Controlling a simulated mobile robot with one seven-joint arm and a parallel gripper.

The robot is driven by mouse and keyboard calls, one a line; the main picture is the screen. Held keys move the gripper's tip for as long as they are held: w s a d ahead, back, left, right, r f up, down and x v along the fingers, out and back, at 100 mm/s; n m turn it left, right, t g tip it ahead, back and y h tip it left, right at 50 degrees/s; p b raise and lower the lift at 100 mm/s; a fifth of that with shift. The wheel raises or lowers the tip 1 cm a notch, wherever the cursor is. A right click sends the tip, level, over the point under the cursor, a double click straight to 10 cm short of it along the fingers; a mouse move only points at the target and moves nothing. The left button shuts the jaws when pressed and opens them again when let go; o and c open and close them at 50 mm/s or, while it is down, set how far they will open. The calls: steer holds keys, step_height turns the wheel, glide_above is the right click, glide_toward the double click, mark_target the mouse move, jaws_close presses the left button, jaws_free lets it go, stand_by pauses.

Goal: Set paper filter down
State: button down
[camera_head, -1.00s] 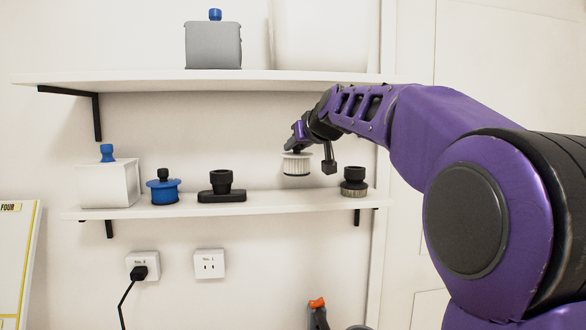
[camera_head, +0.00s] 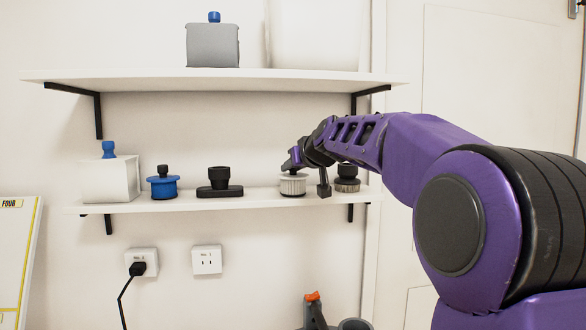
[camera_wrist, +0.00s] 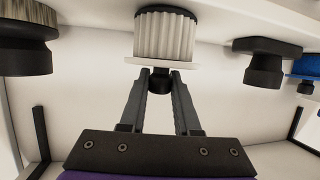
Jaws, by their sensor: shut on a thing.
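The paper filter (camera_head: 293,186) is a white pleated cylinder with a pale flange and a dark knob. In the head view it is upright at the lower shelf (camera_head: 130,206), its bottom at the level of the shelf top. Whether it fully rests on the shelf I cannot tell. My gripper (camera_head: 292,168) is above it, shut on its knob. In the wrist view the filter (camera_wrist: 164,38) hangs at the top centre, and the fingers (camera_wrist: 160,84) close around its black knob.
A black-knobbed brush head (camera_head: 347,180) stands close to the right. A black flat attachment (camera_head: 220,188), a blue attachment (camera_head: 163,187) and a white box (camera_head: 112,180) stand to the left. The upper shelf (camera_head: 200,78) is overhead. Shelf space is free left of the filter.

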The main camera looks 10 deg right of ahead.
steer(key=c, duration=0.6)
jaws_free()
steer(key=shift+r+p, duration=0.25)
steer(key=shift+p, duration=0.15)
steer(key=b+v, duration=0.7)
steer(key=v, duration=0.5)
steer(key=shift+f, duration=0.1)
